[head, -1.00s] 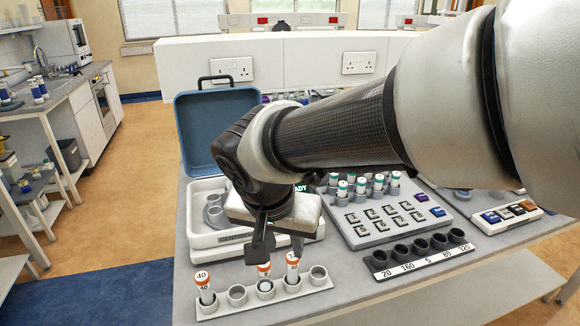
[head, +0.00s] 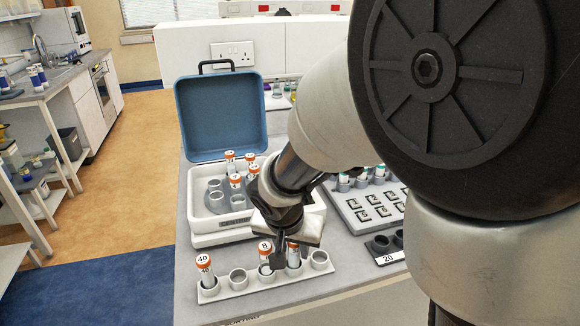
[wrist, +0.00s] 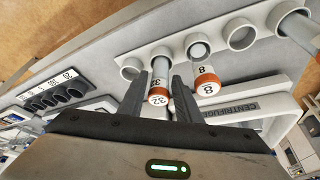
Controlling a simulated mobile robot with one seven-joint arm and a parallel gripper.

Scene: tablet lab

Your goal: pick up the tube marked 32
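The tube marked 32 (wrist: 160,82) has an orange cap and stands in a grey rack (wrist: 215,45) in the wrist view. My gripper (wrist: 160,80) has one dark finger on each side of it, with what looks like a narrow gap to the tube. In the head view, my gripper (head: 284,252) is over the right part of the rack (head: 238,291), and tube 32 (head: 293,257) is partly hidden behind it. The tube marked 8 (wrist: 205,80) stands in the neighbouring hole, close beside one finger.
Tube 40 (head: 205,272) stands at the rack's left end. Two rack holes are empty. The white centrifuge (head: 235,222) with its blue lid (head: 222,118) open holds several orange-capped tubes behind the rack. A black numbered row of holders (head: 383,248) lies to the right.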

